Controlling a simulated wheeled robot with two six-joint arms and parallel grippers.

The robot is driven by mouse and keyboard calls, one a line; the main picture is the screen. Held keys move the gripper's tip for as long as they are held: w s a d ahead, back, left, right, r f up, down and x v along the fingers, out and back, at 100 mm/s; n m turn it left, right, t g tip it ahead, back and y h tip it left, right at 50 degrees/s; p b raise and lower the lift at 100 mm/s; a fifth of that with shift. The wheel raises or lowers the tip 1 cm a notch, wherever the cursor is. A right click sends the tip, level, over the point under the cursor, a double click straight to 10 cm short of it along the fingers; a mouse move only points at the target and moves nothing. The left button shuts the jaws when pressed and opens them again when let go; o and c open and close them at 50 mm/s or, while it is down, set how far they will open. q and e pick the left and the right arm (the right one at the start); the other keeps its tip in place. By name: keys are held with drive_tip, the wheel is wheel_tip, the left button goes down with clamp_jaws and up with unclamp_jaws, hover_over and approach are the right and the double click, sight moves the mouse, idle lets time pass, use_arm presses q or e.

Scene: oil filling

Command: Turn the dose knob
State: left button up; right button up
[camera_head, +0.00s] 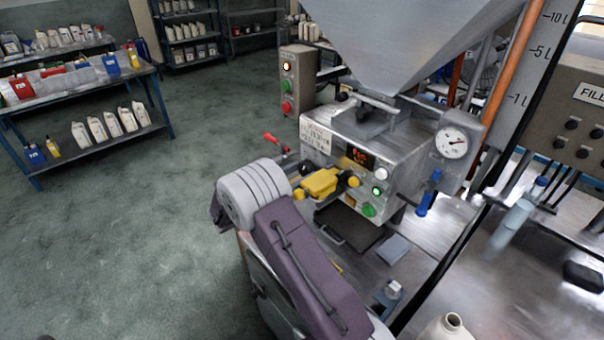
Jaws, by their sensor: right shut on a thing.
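The filling machine (330,140) stands under a large metal hopper, with a lit red display, a pressure gauge and round buttons on its front. My right arm comes up from the bottom. My right gripper (340,183), with yellow and dark parts, is at the machine's front face, below and left of the display. The fingers and the knob are small and partly cover each other, so the knob's turn angle cannot be told. My left gripper is not in view.
A red-handled lever (271,139) sticks out left of the machine, and a blue handle (428,196) hangs at its right. A white bottle (450,328) stands at the bottom right. A grey button box (297,78) stands behind. The green floor at left is clear.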

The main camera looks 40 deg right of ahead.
drive_tip(key=shift+f+m+b, duration=0.2)
drive_tip(key=shift+m+b, duration=0.3)
drive_tip(key=shift+b, duration=0.1)
drive_tip(key=m+b, duration=1)
drive_tip(key=b, duration=0.1)
drive_tip(key=shift+w+f, duration=0.1)
drive_tip(key=shift+f, duration=0.1)
drive_tip(key=m+b, duration=0.9)
drive_tip(key=b, duration=0.4)
drive_tip(key=shift+r+m, duration=0.15)
drive_tip(key=shift+m, duration=0.15)
drive_tip(key=shift+r+m+b, duration=0.2)
drive_tip(key=shift+m+b, duration=1.05)
drive_tip(key=shift+m, duration=0.15)
drive_tip(key=shift+r, duration=0.15)
drive_tip(key=o, duration=1.4)
drive_tip(key=shift+a, duration=0.1)
drive_tip(key=shift+c, duration=0.2)
